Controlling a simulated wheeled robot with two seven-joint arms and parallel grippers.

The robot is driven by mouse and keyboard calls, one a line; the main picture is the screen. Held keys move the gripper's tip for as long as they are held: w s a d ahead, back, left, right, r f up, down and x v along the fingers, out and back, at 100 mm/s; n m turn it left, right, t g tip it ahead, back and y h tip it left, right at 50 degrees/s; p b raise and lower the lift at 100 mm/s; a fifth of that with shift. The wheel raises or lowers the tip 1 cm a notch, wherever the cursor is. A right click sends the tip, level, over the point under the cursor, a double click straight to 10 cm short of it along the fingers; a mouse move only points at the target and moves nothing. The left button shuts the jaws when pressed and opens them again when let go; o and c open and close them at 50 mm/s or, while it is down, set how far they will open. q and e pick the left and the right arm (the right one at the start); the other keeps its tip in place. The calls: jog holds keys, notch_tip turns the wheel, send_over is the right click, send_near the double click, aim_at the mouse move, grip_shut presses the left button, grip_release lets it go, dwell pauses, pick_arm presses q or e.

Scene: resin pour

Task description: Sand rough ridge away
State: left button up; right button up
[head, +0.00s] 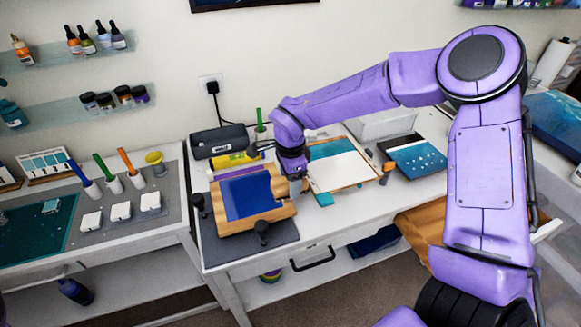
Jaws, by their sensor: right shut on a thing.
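A wooden board (215,219) with a dark blue panel (246,195) on it lies on a dark grey mat (270,236) on the white table. My right gripper (292,174) points down at the right edge of the board. It is shut on a small tan block (295,187), which is mostly hidden and too small to identify. I cannot tell whether the block touches the board. A rough ridge cannot be made out at this size. My left gripper is out of view.
A black box (222,141) stands behind. The left table holds a grey mat (160,203) with markers and white blocks.

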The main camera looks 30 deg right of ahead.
notch_tip(320, 180, up, 2)
jog(key=shift+r+p, duration=0.15)
jog(key=shift+p, duration=0.5)
